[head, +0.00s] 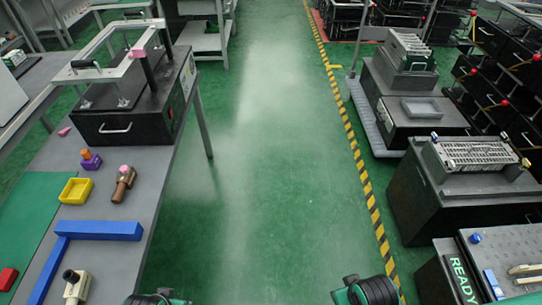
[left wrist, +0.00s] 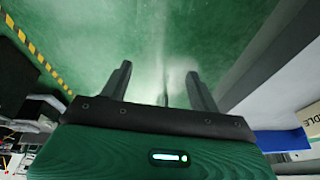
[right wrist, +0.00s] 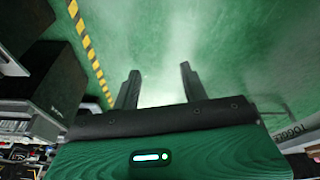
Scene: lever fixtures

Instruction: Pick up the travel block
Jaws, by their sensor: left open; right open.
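I cannot tell for certain which object is the travel block. Candidates are a red block (head: 8,278) on the green mat at the lower left of the head view, and a small pink block (head: 64,131) by the black lever fixture (head: 125,115). My left gripper (left wrist: 158,78) is open and empty over the green floor. My right gripper (right wrist: 159,74) is also open and empty over the floor. Both are away from the bench objects; their fingertips are not visible in the head view.
The grey bench (head: 170,165) at left holds a blue angled bar (head: 100,230), a yellow tray (head: 76,190), a purple-and-orange piece (head: 91,161), a brown piece (head: 123,185) and a beige toggle (head: 76,288). Black fixtures (head: 440,200) stand at right. The green aisle (head: 260,180) is clear.

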